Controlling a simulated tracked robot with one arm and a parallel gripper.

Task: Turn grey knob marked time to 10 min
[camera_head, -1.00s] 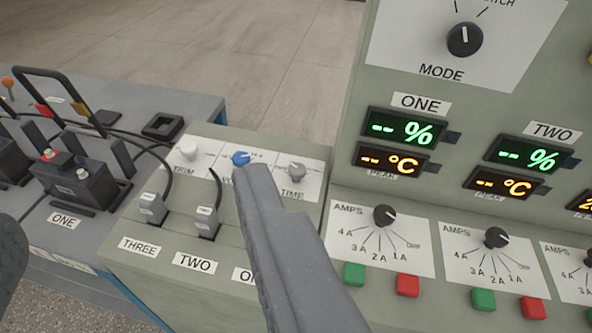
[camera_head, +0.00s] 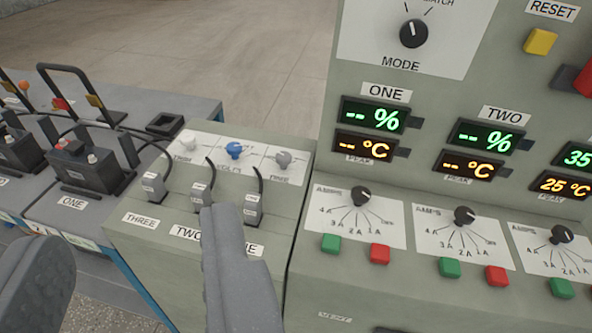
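The grey knob marked TIME (camera_head: 283,160) sits at the right end of a white plate on the low console. I cannot read its scale or pointer setting. A blue knob marked VOLTS (camera_head: 234,150) is left of it, and a pale knob marked TRIM (camera_head: 187,143) is further left. My gripper (camera_head: 130,245) is open, with one finger at the lower left and the other in front of the console. Nothing is between the fingers. The right finger partly covers the labels TWO and ONE and lies below and left of the grey knob, apart from it in the picture.
Plugs with black cables (camera_head: 254,203) stand upright in front of the knobs. The taller panel (camera_head: 325,270) at right carries AMPS knobs, green and red buttons and displays. A battery (camera_head: 88,172) and a black handle stand at left. Open floor lies behind.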

